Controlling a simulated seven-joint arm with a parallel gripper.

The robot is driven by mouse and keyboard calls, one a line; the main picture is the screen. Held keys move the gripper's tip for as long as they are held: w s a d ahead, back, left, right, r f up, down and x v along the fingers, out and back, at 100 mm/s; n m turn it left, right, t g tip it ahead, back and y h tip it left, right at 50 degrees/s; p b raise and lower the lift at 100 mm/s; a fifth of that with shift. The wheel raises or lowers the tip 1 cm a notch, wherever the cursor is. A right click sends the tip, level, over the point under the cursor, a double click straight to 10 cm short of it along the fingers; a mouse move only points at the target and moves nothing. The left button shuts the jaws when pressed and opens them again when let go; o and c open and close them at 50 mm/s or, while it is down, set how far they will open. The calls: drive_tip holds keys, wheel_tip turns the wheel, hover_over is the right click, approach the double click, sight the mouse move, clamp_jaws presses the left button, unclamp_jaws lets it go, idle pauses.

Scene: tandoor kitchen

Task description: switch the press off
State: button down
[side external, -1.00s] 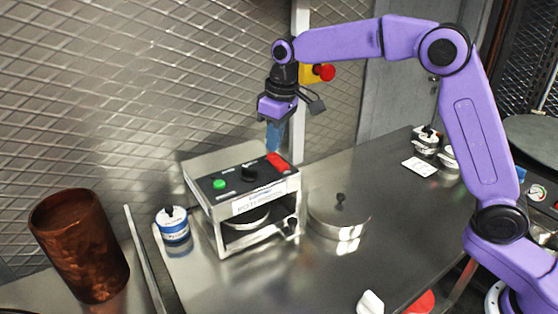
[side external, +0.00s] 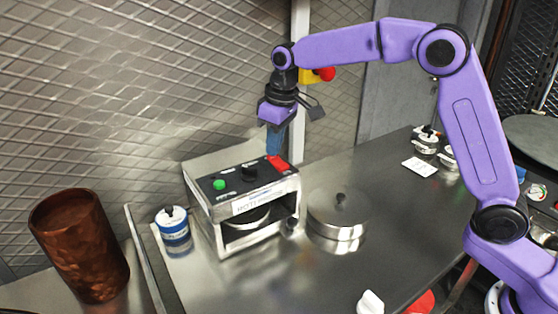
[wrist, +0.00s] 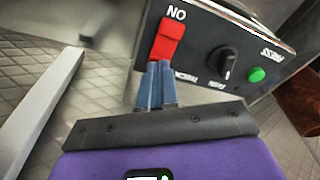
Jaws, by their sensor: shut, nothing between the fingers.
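The press (side external: 252,205) is a steel box with a black control panel on top. Its red rocker switch (side external: 277,163) is at the panel's right end, and also shows in the wrist view (wrist: 169,38). The panel lettering is upside down there, with the ON mark beyond the switch's far end. My gripper (side external: 273,155) points down at the switch with its blue fingers together and empty. In the wrist view the fingertips (wrist: 158,66) are at the switch's lower end, opposite the ON mark. I cannot tell whether they touch it. The panel also has a black knob (wrist: 227,63) and a green button (wrist: 257,74).
A round steel lidded container (side external: 337,222) stands right of the press, and a blue-and-white tin (side external: 173,228) left of it. A copper vessel (side external: 80,245) is at far left. A pale post (side external: 299,100) rises behind my gripper.

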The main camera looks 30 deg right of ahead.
sight(275, 160)
drive_tip(key=shift+f, duration=0.35)
drive_tip(key=shift+r, duration=3.55)
drive_tip(key=s+d+f+n, duration=0.2)
drive_tip(key=s+d+f, duration=0.1)
drive_tip(key=s, duration=1)
drive_tip(key=s+d+f+n+g, duration=0.1)
drive_tip(key=s+d+f, duration=0.3)
drive_tip(key=s, duration=0.8)
drive_tip(key=s+d+f+n, duration=0.3)
drive_tip(key=s+d, duration=0.2)
drive_tip(key=s, duration=0.8)
drive_tip(key=shift+s+d+f+n, duration=0.3)
drive_tip(key=shift+d+f, duration=0.1)
